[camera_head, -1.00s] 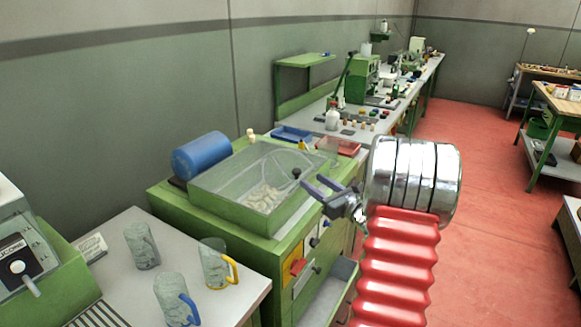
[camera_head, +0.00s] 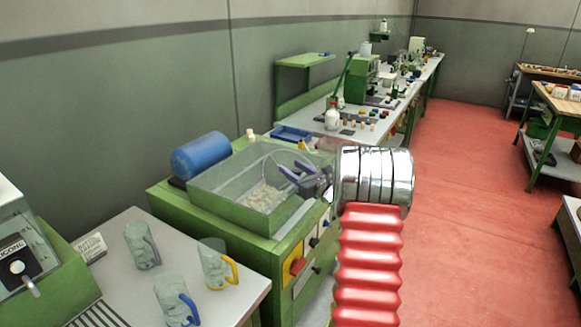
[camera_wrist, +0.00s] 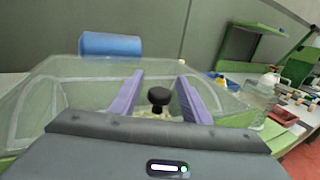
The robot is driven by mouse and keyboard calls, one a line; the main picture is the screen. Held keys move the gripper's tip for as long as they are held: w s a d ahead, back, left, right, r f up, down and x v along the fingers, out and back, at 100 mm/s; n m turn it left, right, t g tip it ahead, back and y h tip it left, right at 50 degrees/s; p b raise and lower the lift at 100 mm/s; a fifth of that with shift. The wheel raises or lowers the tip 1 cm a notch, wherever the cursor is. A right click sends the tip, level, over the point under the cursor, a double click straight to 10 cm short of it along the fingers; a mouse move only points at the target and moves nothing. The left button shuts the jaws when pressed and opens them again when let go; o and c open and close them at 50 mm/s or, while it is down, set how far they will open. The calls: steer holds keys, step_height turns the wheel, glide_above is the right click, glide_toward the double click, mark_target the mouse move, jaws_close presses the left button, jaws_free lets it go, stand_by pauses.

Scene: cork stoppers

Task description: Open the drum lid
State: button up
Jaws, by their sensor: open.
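The drum lid (camera_head: 230,180) is a clear, see-through cover on top of the green machine (camera_head: 172,207); pale stoppers (camera_head: 263,198) show beneath it, and it looks closed. In the wrist view the clear lid (camera_wrist: 60,95) spreads ahead of my gripper, with a black round knob (camera_wrist: 159,97) on it. My gripper (camera_head: 284,170) is over the right part of the lid, its two purple fingers apart. In the wrist view the knob appears between the open fingers of my gripper (camera_wrist: 160,92); I cannot tell whether they touch it. In the head view the knob is hidden.
Several glass mugs (camera_head: 216,262) stand on the table at front left. A blue tray (camera_head: 292,134) and a clear bottle (camera_wrist: 258,102) are on the bench beyond. Red floor is free at the right.

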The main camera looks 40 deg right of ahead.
steer(key=shift+w+d, duration=0.1)
steer(key=shift+w, duration=1.1)
steer(key=shift+c, duration=0.4)
jaws_close()
steer(key=shift+d, duration=0.15)
